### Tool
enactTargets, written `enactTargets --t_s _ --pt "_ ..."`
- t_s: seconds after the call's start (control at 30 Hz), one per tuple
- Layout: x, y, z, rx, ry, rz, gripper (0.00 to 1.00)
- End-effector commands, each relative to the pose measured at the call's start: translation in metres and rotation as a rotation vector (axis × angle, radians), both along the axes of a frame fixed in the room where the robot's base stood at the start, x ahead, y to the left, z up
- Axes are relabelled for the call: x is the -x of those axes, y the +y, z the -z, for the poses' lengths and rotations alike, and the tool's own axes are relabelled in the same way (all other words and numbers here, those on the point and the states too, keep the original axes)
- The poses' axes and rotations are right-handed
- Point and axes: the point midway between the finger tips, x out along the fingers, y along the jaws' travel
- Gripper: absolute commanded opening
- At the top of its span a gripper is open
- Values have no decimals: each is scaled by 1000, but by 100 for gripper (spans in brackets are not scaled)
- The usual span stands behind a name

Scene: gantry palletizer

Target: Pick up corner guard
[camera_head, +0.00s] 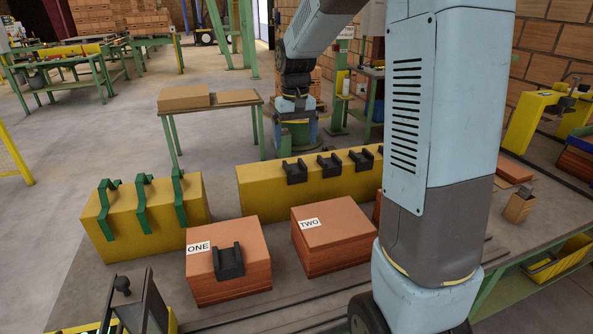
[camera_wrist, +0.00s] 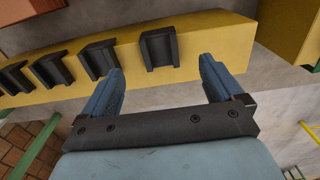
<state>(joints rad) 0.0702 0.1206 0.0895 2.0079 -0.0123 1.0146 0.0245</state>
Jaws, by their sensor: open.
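Several black U-shaped corner guards sit in a row on a long yellow block (camera_head: 262,190). In the head view I see a left one (camera_head: 294,171), a middle one (camera_head: 329,164) and a right one (camera_head: 361,159). Another black corner guard (camera_head: 228,261) lies on the orange stack marked ONE (camera_head: 230,287). In the wrist view my gripper (camera_wrist: 161,68) is open and empty. The end corner guard of the row (camera_wrist: 158,48) lies just beyond and between its fingertips, apart from both.
A yellow block with green brackets (camera_head: 148,218) stands left of the row. The orange stack marked TWO (camera_head: 335,235) stands in front of it. A table with cardboard (camera_head: 210,101) is behind. Neighbouring guards (camera_wrist: 98,60) sit close to the left finger in the wrist view.

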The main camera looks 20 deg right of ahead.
Motion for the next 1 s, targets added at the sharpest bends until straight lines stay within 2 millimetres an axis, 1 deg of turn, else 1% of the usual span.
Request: enactTargets --t_s 0.03,0.1,0.2,0.37,0.43,0.7,0.8,1.0 --pt "0 0 9 0 3 0 94" --pt "0 0 18 0 2 0 94" --pt "0 0 27 0 1 0 94" --pt "-1 0 35 0 0 0 94" --pt "-1 0 41 0 2 0 94" --pt "-5 -2 76 1 1 -1 94" --pt "-5 -2 83 1 1 -1 94" --pt "-5 -1 85 1 -1 -1 94"
